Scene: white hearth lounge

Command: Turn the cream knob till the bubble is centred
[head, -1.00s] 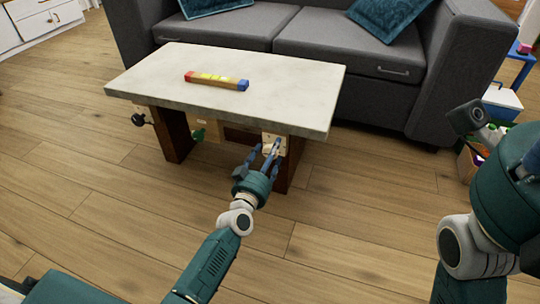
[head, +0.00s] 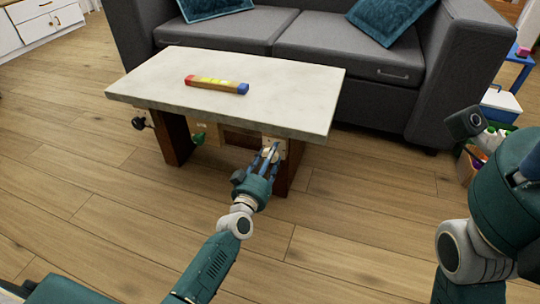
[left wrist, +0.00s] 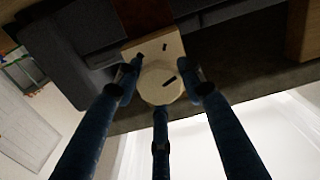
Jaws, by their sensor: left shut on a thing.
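The spirit level (head: 217,84), with a red left end, yellow middle and blue right end, lies on the pale slab tabletop (head: 285,100). Its bubble is too small to make out. The cream knob (left wrist: 160,84) is round with a dark mark, on a cream plate (left wrist: 164,47) under the table's right front. My left gripper (head: 268,154) reaches up to it; in the left wrist view its fingers (left wrist: 163,88) are closed around the knob's sides. In the head view the fingers mostly hide the knob. My right arm is at the right edge; its fingers do not show.
A black knob (head: 139,123) and a green knob (head: 198,138) are under the table's left and middle front. Dark wooden legs (head: 173,138) hold the table. A grey sofa (head: 375,85) stands behind. The wood floor in front is clear.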

